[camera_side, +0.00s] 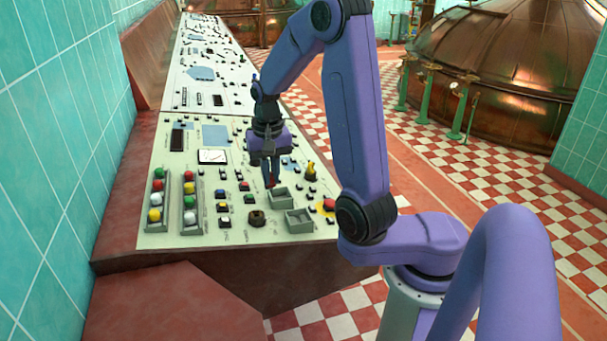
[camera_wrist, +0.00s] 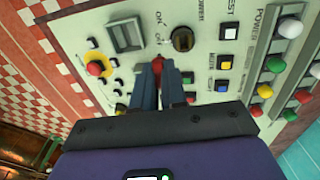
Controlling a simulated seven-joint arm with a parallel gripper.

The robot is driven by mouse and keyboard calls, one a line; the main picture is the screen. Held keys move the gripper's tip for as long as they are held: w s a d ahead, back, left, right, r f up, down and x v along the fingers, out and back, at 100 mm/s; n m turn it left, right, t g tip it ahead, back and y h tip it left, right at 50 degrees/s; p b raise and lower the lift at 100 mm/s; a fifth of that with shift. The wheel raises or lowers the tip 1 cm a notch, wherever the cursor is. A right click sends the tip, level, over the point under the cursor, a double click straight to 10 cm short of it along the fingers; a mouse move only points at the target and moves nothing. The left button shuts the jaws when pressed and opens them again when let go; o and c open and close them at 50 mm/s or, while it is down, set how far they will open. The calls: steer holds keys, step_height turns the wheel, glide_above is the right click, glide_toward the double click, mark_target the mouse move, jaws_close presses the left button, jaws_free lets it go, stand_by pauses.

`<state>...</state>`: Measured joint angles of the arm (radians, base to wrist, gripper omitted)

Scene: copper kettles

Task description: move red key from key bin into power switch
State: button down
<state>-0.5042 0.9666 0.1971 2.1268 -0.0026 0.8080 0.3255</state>
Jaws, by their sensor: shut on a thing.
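The red key (camera_wrist: 158,63) shows as a small red piece between my fingertips in the wrist view; most of it is hidden by the fingers. My gripper (camera_side: 270,184) is shut on it and points down above the panel, beside the upper grey bin (camera_side: 281,198) in the side view. A second grey bin (camera_side: 299,221) lies nearer; one bin shows in the wrist view (camera_wrist: 126,36). I cannot tell which is the key bin. The power switch, a dark round socket (camera_side: 257,217), is apart from the gripper; it also shows in the wrist view (camera_wrist: 183,39).
A red emergency button (camera_side: 328,204) on a yellow disc sits right of the bins. A yellow lever (camera_side: 311,171) stands up behind them. Rows of coloured knobs (camera_side: 189,202) lie at the left. Small square buttons (camera_side: 223,208) lie left of the switch.

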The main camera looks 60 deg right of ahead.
steer(key=shift+w+a+f, duration=0.35)
steer(key=shift+w+f, duration=0.3)
steer(key=shift+f, duration=0.45)
steer(key=shift+w+a+f, duration=0.3)
steer(key=shift+w+f, duration=0.35)
steer(key=shift+f, duration=0.4)
steer(key=shift+w+a+f, duration=0.35)
steer(key=shift+w+f, duration=0.3)
steer(key=shift+f, duration=0.45)
steer(key=shift+f, duration=1.2)
stand_by(0.5)
steer(key=c, duration=1.1)
jaws_free()
step_height(320, 180, up, 8)
stand_by(0.6)
stand_by(0.6)
